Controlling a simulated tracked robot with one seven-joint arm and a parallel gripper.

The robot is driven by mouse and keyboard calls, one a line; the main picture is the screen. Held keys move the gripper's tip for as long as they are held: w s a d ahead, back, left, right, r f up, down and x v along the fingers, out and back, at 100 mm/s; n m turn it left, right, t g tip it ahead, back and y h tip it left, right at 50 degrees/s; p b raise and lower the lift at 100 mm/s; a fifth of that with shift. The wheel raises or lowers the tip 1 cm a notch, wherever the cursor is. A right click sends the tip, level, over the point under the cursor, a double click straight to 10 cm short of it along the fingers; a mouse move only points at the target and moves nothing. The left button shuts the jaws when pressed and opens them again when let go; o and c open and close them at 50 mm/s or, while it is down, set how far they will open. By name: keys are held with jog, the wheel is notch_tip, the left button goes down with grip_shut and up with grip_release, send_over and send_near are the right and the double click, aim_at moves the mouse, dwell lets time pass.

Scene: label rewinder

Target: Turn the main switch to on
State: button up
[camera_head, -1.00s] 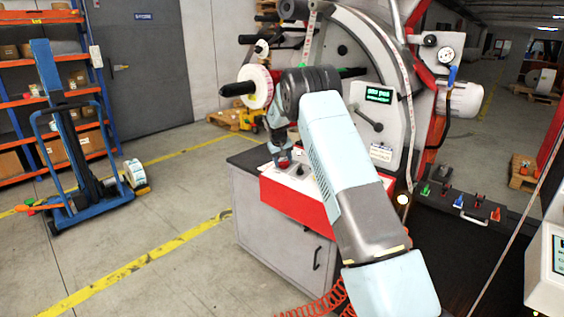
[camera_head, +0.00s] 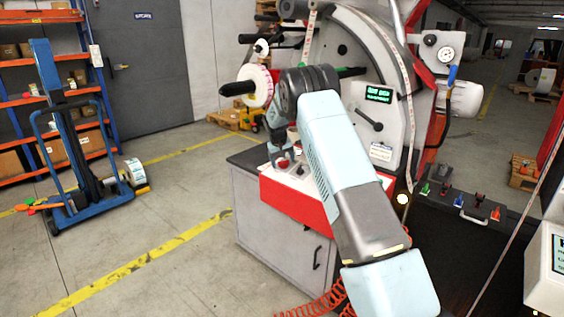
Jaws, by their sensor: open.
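The label rewinder (camera_head: 340,103) stands in the middle, with a sloped control panel on a red-fronted cabinet (camera_head: 300,211). My arm reaches across it from the lower right. My gripper (camera_head: 284,161) is open at the left part of the control panel, pointing down. A red knob or button (camera_head: 283,163) shows at its fingertips; I cannot tell whether they touch it, or whether it is the main switch. A small dark control (camera_head: 299,171) sits just right of it. My arm hides the right part of the panel. The green-lit display (camera_head: 379,94) is on.
A reel on a black-tipped shaft (camera_head: 257,87) juts out left above my gripper. A lever (camera_head: 370,119) is on the machine's face. A blue lift cart (camera_head: 75,150) stands at left. A dark bench with coloured clamps (camera_head: 462,203) is at right. The floor at front left is clear.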

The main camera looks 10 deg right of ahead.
jog(key=shift+r, duration=0.15)
jog(key=v, duration=1.3)
jog(key=shift+r, duration=0.15)
jog(key=shift+s, duration=0.1)
jog(key=s+d+r+y, duration=0.1)
jog(key=s+r, duration=0.5)
jog(key=s, duration=0.4)
jog(key=s+d+r+t, duration=0.1)
jog(key=s+r, duration=0.6)
jog(key=s, duration=0.2)
jog(key=s+d+r+y, duration=0.1)
jog(key=s+r, duration=0.5)
jog(key=s, duration=0.4)
jog(key=s+f, duration=0.2)
jog(key=s, duration=1.3)
jog(key=s+f+m+t, duration=0.1)
jog(key=s+f, duration=0.1)
jog(key=s, duration=1.3)
jog(key=shift+s+a+f, duration=0.2)
jog(key=shift+a+f, duration=0.1)
jog(key=shift+f, duration=0.05)
jog(key=shift+d, duration=0.1)
